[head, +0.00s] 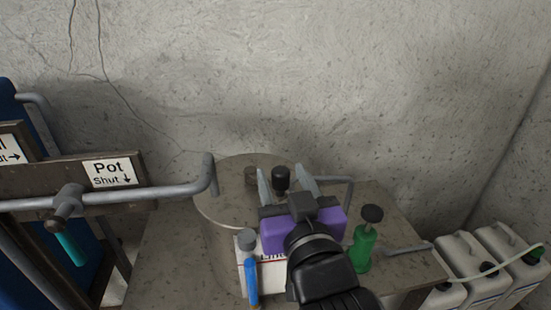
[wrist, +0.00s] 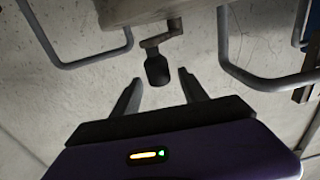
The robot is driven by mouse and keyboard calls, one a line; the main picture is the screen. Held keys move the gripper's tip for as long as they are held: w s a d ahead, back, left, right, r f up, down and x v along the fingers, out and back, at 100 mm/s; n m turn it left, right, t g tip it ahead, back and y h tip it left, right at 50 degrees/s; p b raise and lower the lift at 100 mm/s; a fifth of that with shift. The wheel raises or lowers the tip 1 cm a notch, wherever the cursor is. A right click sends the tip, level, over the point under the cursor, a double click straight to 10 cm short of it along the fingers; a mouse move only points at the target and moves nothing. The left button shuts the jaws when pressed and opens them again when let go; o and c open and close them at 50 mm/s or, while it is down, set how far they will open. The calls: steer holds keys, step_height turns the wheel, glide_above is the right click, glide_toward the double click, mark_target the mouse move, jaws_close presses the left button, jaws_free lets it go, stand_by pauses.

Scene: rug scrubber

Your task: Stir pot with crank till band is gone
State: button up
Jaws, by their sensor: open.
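The pot (head: 222,213) is a grey round drum with a speckled flat top, in the middle of the head view. The crank has a black knob (head: 281,178) over the pot's top; in the wrist view the knob (wrist: 157,69) hangs from a short bent metal arm (wrist: 163,38). My gripper (head: 282,182) is open with one finger on each side of the knob. In the wrist view the fingertips (wrist: 160,80) flank its end, with gaps on both sides. I cannot see a band. My gripper and its purple body hide part of the pot.
A "Pot Shut" sign (head: 110,173) and a grey pipe handle (head: 150,192) stand at left. A green bottle (head: 362,248) and a blue-handled tool (head: 250,272) flank my wrist. White jugs (head: 505,250) stand at right; a concrete wall (head: 330,80) is behind.

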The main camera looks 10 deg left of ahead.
mark_target(278, 167)
steer(key=p+x, duration=0.1)
steer(key=x, duration=0.4)
jaws_close()
stand_by(1.4)
